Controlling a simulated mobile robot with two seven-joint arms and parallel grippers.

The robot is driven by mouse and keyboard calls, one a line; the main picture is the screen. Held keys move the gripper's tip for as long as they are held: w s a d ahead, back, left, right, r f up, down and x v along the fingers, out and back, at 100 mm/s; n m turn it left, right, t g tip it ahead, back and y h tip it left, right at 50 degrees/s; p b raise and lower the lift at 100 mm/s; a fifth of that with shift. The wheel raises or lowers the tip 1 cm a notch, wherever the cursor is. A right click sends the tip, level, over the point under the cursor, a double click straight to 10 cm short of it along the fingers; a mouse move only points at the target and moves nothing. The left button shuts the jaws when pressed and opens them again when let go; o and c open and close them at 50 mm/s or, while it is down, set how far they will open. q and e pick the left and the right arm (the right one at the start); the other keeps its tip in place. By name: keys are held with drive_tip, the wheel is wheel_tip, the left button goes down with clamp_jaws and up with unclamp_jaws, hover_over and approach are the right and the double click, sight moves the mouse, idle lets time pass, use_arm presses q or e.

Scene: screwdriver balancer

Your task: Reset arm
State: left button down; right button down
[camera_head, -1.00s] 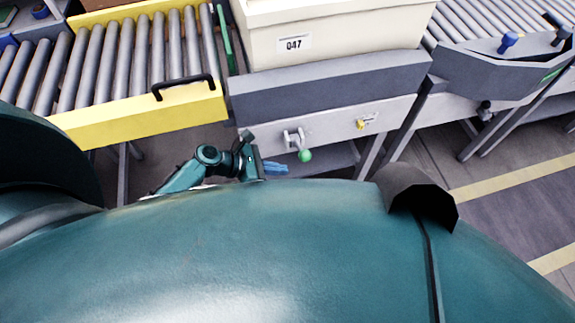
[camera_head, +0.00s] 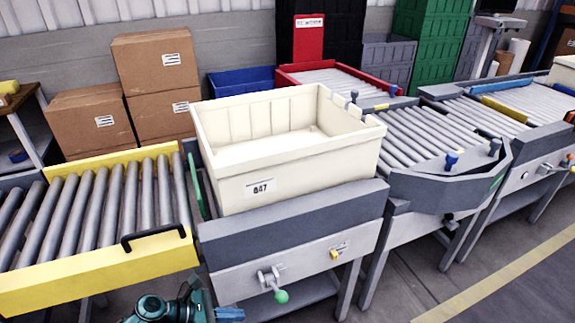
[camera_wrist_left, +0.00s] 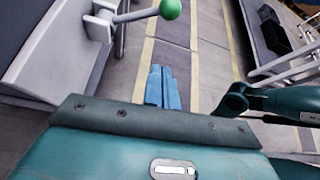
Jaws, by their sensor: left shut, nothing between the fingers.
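My left gripper (camera_head: 229,314) shows at the bottom edge of the head view, low in front of the grey conveyor station. In the left wrist view its two blue fingers (camera_wrist_left: 163,88) lie side by side, shut with nothing between them. A lever with a green knob (camera_head: 281,296) is on the station's front panel, above and right of the gripper. The green knob (camera_wrist_left: 170,9) also shows at the top of the left wrist view, apart from the fingers. My right gripper is not in view.
A yellow-sided roller conveyor (camera_head: 100,265) stands left, and grey rollers (camera_head: 420,140) run right. Cardboard boxes (camera_head: 155,70) are stacked behind. Floor at lower right (camera_head: 470,300) is open.

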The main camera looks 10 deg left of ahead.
use_arm(q)
drive_tip(key=s+d+r+m+g+y, duration=0.2)
drive_tip(key=s+d+m+g+y, duration=0.3)
drive_tip(key=s+m, duration=0.75)
drive_tip(key=s+a+r+m+t+y, duration=0.1)
drive_tip(key=s+a+r+m+y, duration=0.1)
drive_tip(key=r+m, duration=0.4)
drive_tip(key=s+a+r+m+t+y, duration=0.1)
drive_tip(key=a+r+m+t+y, duration=0.2)
drive_tip(key=m, duration=0.6)
drive_tip(key=w+d+f+m+t+h+p, duration=0.1)
drive_tip(key=w+d+f+t+h+p, duration=0.1)
drive_tip(key=w+d+t, duration=0.3)
drive_tip(key=shift+w+d+t+h+p, duration=0.3)
drive_tip(key=shift+w+d+h+p, duration=0.2)
drive_tip(key=shift+d+p, duration=0.4)
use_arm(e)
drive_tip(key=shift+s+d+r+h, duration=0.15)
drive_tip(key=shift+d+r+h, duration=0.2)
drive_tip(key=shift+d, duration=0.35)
